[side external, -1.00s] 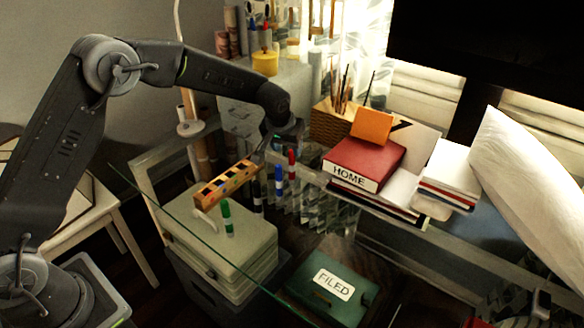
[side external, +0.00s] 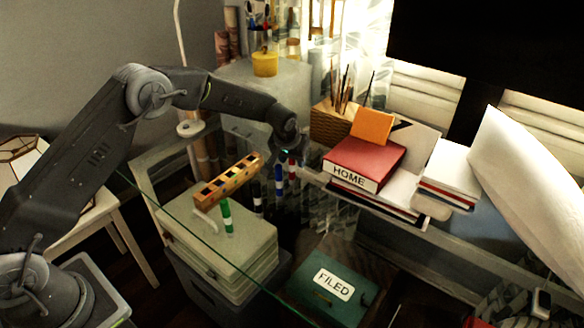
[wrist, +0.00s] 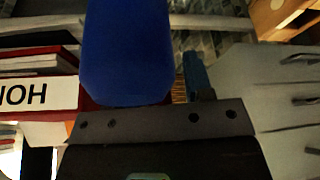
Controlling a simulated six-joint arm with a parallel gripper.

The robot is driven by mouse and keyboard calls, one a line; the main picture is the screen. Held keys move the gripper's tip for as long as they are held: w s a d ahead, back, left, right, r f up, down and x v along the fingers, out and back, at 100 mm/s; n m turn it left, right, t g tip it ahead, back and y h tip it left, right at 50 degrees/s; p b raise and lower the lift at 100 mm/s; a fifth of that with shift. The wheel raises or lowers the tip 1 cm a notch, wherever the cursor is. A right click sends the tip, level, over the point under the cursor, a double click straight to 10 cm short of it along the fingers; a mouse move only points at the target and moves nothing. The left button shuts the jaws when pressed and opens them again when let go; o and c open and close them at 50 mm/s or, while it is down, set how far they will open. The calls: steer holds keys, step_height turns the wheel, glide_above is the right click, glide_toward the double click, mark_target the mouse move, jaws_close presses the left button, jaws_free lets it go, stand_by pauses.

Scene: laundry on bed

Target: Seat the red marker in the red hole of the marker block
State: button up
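The red marker (side external: 291,170) stands upright at the far end of a row with blue (side external: 279,180), black (side external: 256,194) and green (side external: 227,218) markers. My gripper (side external: 289,154) is down at the top of the red marker and partly hides it. A large blue shape, apparently the blue marker, fills the wrist view's upper middle (wrist: 127,50) and blocks most of the finger area.
A red HOME book (side external: 365,163) with an orange box (side external: 372,126) lies right of my gripper. A wicker basket (side external: 330,125) stands behind. A green FILED box (side external: 331,290) sits in front. The blue marker is very close beside my gripper.

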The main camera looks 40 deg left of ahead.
jaws_close()
stand_by(0.3)
steer(key=s+a+r, duration=0.5)
steer(key=a+r, duration=0.5)
steer(key=r, duration=0.1)
steer(key=n+y, duration=0.2)
steer(key=n, duration=0.3)
glide_above(209, 197)
steer(key=w+a, duration=0.2)
steer(key=f, duration=0.2)
steer(key=shift+g, duration=0.4)
steer(key=shift+s+a+f, duration=0.1)
steer(key=shift+s+f, duration=0.1)
steer(key=shift+f, duration=1.8)
steer(key=shift+s+a+f, duration=0.1)
steer(key=shift+s+f, duration=0.05)
steer(key=shift+f, duration=1.8)
